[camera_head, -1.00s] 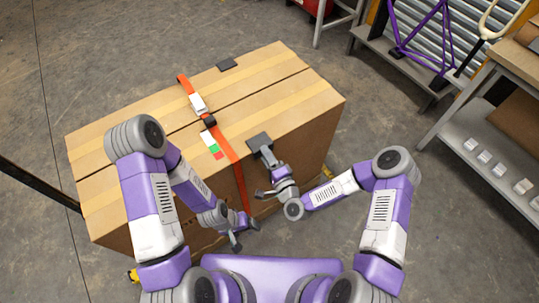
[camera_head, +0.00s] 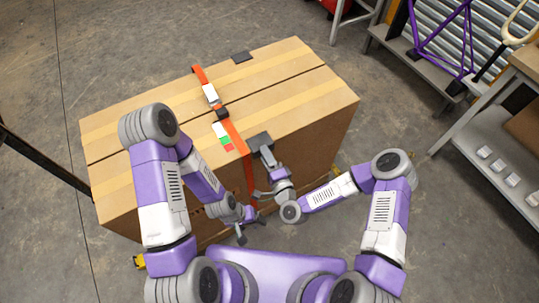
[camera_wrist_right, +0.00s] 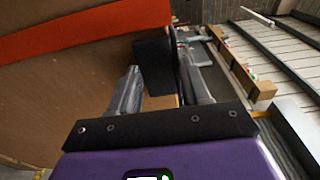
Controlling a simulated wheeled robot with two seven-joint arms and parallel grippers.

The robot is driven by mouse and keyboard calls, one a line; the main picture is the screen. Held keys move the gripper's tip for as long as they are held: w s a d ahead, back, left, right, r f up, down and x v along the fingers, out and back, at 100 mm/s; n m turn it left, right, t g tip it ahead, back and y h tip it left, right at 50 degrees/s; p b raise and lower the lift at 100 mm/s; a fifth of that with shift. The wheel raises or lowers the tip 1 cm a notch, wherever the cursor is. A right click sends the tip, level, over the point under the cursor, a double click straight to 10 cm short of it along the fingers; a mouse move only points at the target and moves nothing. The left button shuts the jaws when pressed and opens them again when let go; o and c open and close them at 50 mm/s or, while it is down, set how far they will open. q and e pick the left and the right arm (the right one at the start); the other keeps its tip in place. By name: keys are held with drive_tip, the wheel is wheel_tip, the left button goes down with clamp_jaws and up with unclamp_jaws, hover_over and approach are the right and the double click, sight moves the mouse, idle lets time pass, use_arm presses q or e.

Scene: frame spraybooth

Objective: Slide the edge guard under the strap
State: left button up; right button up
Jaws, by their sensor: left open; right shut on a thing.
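A large cardboard box (camera_head: 300,110) has an orange strap (camera_head: 236,136) over its top and down its near side. My right gripper (camera_head: 267,154) is shut on a black edge guard (camera_head: 260,141) at the box's near top edge, just right of the strap. In the right wrist view the guard (camera_wrist_right: 153,66) sits between the fingers and its edge meets the strap (camera_wrist_right: 85,32) in the picture; I cannot tell if they touch. My left gripper (camera_head: 250,225) is open, low in front of the box's near side, beside the strap's lower part.
The strap's buckle (camera_head: 211,95) lies on the box top, near a white, green and red label (camera_head: 222,135). Another dark pad (camera_head: 243,57) sits at the far top edge. A workbench (camera_head: 490,130) stands at the right.

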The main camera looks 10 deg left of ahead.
drive_tip(key=shift+s+a, duration=0.7)
drive_tip(key=shift+a, duration=0.2)
drive_tip(key=o, duration=0.9)
drive_tip(key=s+d+f+n+g+h, duration=0.2)
drive_tip(key=s+d+f+n+g, duration=0.2)
drive_tip(key=s+d+f+g, duration=0.2)
drive_tip(key=s+d+f+n+g+h+p, duration=0.1)
drive_tip(key=s+d+f+n+g+h, duration=0.2)
drive_tip(key=s+d+f+n+g, duration=0.2)
drive_tip(key=s+d+f+g, duration=0.2)
drive_tip(key=s+d+g, duration=0.2)
drive_tip(key=s+d, duration=0.2)
drive_tip(key=shift+d, duration=0.45)
